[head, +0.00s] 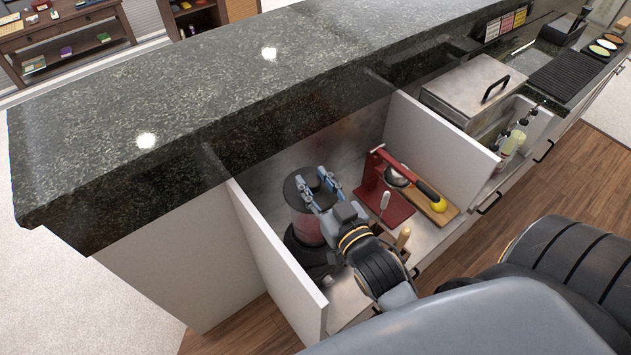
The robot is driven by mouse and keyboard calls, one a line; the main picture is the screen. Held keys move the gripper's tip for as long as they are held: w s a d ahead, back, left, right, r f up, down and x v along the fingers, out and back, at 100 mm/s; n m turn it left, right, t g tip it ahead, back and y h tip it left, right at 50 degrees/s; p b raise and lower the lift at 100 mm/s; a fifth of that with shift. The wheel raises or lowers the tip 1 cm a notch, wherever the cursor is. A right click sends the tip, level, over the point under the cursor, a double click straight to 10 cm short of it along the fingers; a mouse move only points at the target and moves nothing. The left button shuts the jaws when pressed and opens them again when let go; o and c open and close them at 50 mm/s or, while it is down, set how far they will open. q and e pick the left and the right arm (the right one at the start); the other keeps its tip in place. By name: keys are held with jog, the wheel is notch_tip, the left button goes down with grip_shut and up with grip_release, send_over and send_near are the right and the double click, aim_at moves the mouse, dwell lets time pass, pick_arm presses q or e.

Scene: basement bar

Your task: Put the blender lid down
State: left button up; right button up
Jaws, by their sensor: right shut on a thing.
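The blender (309,232) stands in an open recess under the dark stone counter, with a reddish see-through jar and a black base. The round black blender lid (294,188) is at the top of the jar. I cannot tell whether it rests on the rim or is held just above it. My right gripper (318,184) reaches in from the lower right, with its blue-grey fingers shut on the lid's right side. The gripper and wrist hide part of the blender. My left gripper is out of view.
A red press (385,188) stands right of the blender, beside a wooden board (437,206) with a yellow fruit (438,204). White panels (270,262) close in both sides of the recess, and the counter (180,110) overhangs it behind. A steel box (474,88) and bottles (514,139) are farther right.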

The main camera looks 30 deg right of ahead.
jog(key=shift+f+b, duration=0.3)
jog(key=shift+f, duration=0.3)
jog(key=o, duration=1.3)
jog(key=shift+c, duration=0.2)
